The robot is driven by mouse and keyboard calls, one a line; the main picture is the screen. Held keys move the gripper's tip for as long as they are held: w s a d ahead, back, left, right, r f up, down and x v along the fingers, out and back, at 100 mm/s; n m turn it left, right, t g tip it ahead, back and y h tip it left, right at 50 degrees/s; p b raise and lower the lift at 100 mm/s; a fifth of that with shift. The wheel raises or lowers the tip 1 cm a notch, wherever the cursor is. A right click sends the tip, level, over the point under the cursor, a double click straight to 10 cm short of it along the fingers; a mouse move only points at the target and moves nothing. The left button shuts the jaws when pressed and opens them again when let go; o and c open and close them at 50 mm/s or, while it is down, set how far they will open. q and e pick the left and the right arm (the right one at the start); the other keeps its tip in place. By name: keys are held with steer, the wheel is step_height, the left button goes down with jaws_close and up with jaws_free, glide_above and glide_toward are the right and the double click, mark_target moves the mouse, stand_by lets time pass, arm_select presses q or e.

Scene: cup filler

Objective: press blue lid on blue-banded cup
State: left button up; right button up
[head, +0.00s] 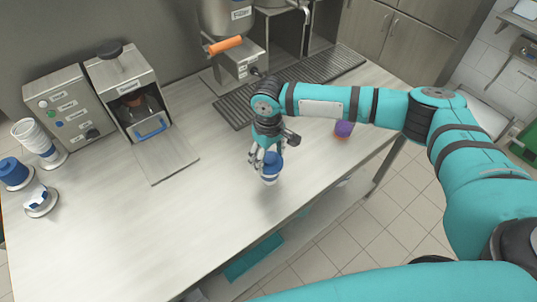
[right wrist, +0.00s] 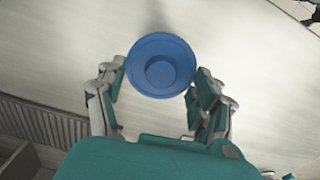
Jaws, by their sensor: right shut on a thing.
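My right gripper (head: 264,160) points down over the middle of the counter and is shut on the blue lid (head: 273,161). In the right wrist view the lid (right wrist: 162,65) is a round blue disc with a raised centre, between the fingertips (right wrist: 158,83). The blue-banded cup (head: 268,179), white below, is upright directly under the lid. The fingers partly hide where lid and cup meet, so I cannot tell how far the lid is seated. My left gripper is not in view.
A purple-topped item (head: 344,129) stands to the right, near the front edge. Machines (head: 132,95) line the back. The left front counter (head: 110,235) is clear.

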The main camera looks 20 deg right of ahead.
steer(key=shift+f, duration=0.4)
steer(key=shift+c, duration=0.5)
stand_by(0.3)
steer(key=o, duration=0.9)
steer(key=shift+c, duration=0.2)
step_height(320, 180, up, 12)
